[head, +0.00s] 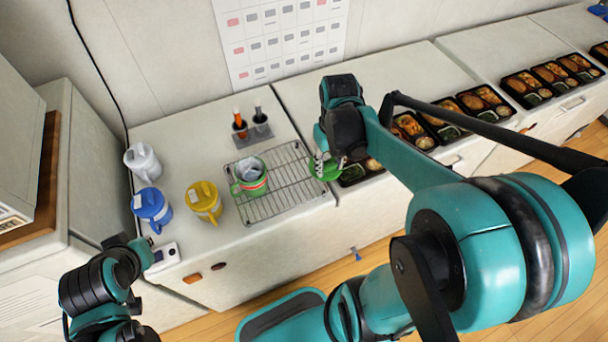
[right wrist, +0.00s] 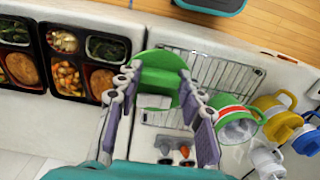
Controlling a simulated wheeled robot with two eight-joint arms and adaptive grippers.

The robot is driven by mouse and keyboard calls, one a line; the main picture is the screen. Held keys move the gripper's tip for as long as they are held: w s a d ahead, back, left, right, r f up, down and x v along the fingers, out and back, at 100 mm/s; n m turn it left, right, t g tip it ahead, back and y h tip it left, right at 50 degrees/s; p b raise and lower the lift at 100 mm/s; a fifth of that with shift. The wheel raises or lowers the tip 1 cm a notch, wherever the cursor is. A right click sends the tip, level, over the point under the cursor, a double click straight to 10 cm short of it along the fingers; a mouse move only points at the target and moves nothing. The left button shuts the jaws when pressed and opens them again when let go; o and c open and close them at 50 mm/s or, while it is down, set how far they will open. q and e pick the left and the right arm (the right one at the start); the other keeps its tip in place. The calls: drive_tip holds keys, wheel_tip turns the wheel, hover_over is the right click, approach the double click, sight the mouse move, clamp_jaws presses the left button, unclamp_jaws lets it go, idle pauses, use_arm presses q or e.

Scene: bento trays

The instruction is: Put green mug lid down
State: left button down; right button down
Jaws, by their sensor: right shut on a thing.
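The green mug lid (head: 325,171) is held in my right gripper (head: 328,158), over the right edge of the wire rack (head: 290,165). In the right wrist view the green lid (right wrist: 160,76) lies between the two fingers of the gripper (right wrist: 160,92), which is shut on it. The green mug (head: 250,178) with a red band stands upright on the rack, to the left of the lid. Its top is open and its inside looks pale. My left gripper (head: 138,252) is at the lower left, near the counter's front; its fingers cannot be made out.
White (head: 142,162), blue (head: 152,208) and yellow (head: 204,201) lidded mugs stand left of the rack. A holder with utensils (head: 252,128) is behind it. Bento trays (head: 410,130) line the counter to the right. A small white device (head: 162,257) lies at the front left.

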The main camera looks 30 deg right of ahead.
drive_tip(key=w+a+f+b, duration=0.1)
drive_tip(key=w+f, duration=0.1)
drive_tip(key=w, duration=0.1)
drive_tip(key=w+a+f+b, duration=0.1)
drive_tip(key=w+a+f, duration=0.1)
drive_tip(key=w, duration=0.1)
drive_tip(key=w+a+f, duration=0.2)
drive_tip(key=w, duration=0.1)
drive_tip(key=shift+w+a+f+b, duration=0.2)
drive_tip(key=shift+a+f+b, duration=0.05)
drive_tip(key=shift+b, duration=0.15)
drive_tip(key=shift+f+b, duration=0.7)
drive_tip(key=shift+f, duration=1.35)
drive_tip(key=c, duration=1)
unclamp_jaws()
drive_tip(key=shift+f, duration=0.1)
drive_tip(key=shift+o, duration=0.2)
